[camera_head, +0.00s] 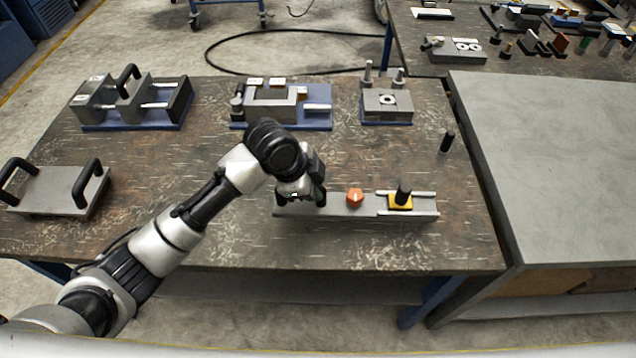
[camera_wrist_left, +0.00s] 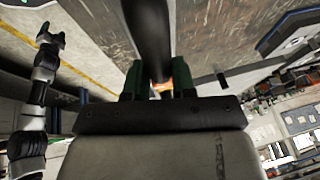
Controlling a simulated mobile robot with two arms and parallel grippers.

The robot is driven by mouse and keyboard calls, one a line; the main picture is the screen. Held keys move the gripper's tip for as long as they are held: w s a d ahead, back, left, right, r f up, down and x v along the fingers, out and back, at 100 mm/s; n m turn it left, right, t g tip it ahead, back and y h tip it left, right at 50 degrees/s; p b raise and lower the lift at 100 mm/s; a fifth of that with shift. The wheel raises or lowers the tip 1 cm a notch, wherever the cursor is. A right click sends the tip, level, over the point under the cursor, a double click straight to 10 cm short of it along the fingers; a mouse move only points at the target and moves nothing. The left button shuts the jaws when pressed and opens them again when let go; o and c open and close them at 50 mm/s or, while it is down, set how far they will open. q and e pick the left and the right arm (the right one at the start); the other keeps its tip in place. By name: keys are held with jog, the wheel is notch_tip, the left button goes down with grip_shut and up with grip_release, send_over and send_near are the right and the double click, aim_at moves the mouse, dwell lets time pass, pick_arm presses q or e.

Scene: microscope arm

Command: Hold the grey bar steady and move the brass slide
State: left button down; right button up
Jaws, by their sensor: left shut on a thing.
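The grey bar (camera_head: 335,209) lies on the near right part of the dark worktable. An orange knob (camera_head: 355,198) stands near its middle. The brass slide (camera_head: 400,203) sits between pale rails at the bar's right end and carries an upright black knob (camera_head: 403,190). My left gripper (camera_head: 308,194) is at the bar's left end, where the wrist hides the grip. In the left wrist view its green fingers (camera_wrist_left: 158,82) are shut on a black handle (camera_wrist_left: 148,35), apparently the bar's. My right gripper (camera_wrist_left: 50,42) shows small in that view, away from the bar; its opening is unclear.
Behind stand a block fixture with a black handle (camera_head: 130,82), a blue-based fixture (camera_head: 322,122) and a fixture with two posts (camera_head: 386,106). A two-handled plate (camera_head: 55,190) lies at left. A black peg (camera_head: 447,141) stands behind the slide. A grey table (camera_head: 550,170) adjoins at right.

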pick_arm(q)
jog(key=shift+w+a+f+b, duration=0.3)
jog(key=shift+w+a+f, duration=0.1)
jog(key=shift+a+f, duration=0.55)
jog(key=shift+w+a+f+b, duration=0.3)
jog(key=shift+w+a+f, duration=0.1)
jog(key=shift+a+f, duration=0.6)
jog(key=shift+w+a+f+b, duration=0.35)
jog(key=shift+a+f, duration=0.4)
jog(key=shift+a, duration=0.35)
jog(key=shift+f, duration=0.45)
jog(key=shift+f, duration=0.1)
